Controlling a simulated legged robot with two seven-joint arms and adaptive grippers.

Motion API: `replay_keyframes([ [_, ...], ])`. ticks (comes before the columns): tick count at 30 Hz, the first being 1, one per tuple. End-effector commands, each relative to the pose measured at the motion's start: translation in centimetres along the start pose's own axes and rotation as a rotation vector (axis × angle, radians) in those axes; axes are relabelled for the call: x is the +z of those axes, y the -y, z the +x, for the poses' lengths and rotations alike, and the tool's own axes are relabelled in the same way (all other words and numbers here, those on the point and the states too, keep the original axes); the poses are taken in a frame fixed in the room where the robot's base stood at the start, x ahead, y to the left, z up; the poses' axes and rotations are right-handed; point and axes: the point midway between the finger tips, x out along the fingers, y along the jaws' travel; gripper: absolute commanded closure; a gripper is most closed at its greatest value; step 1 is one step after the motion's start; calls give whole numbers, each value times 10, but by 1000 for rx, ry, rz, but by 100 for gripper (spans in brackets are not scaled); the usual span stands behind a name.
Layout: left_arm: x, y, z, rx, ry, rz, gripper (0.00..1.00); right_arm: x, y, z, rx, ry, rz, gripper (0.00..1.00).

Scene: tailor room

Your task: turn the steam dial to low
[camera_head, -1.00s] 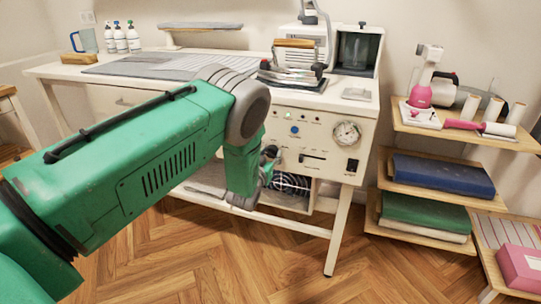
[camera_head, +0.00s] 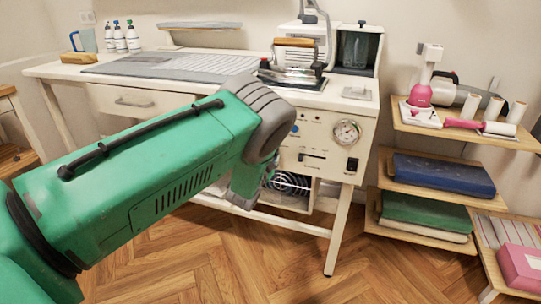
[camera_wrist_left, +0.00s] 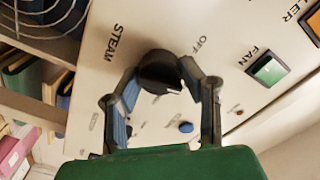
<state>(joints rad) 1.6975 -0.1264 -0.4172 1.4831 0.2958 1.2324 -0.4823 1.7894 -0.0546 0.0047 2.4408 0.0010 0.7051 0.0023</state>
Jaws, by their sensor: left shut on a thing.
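In the left wrist view, the round black steam dial (camera_wrist_left: 158,70) sits on the cream panel (camera_head: 325,140), between the printed words STEAM and OFF. My left gripper (camera_wrist_left: 160,76) is shut on the dial, with one finger on each side of it. Which setting the dial points to is hard to tell, and no low mark can be read. In the head view, my green left arm hides the dial and most of the gripper. My right gripper is in neither current view.
A green fan switch (camera_wrist_left: 267,70) and a blue button (camera_wrist_left: 186,127) are close to the gripper. A round gauge (camera_head: 347,132) is on the panel. An iron (camera_head: 294,68) stands on the table above. Shelves (camera_head: 440,188) stand to the right; the floor in front is clear.

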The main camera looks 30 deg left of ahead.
Motion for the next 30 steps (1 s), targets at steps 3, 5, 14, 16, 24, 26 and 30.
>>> replay_keyframes([
  [3, 3, -5, -2, 9, 7, 76, 94, 0, 0, 3, 0, 0, 0, 60],
  [5, 3, -5, -2, 9, 7, 107, 94, 0, 0, 3, 0, 0, 0, 60],
  [14, 4, -5, -2, 10, 7, 204, 94, 0, 0, 5, 0, 0, 0, 60],
  [16, 4, -5, -2, 11, 8, 212, 94, 0, 0, 5, 0, 0, 0, 60],
  [24, 4, -5, -2, 11, 8, 219, 94, 0, 0, 5, 0, 0, 0, 60],
  [26, 4, -5, -2, 11, 8, 219, 94, 0, 0, 5, 0, 0, 0, 60],
  [30, 4, -5, -3, 12, 8, 219, 54, 0, 0, 5, 0, 0, 0, 60],
])
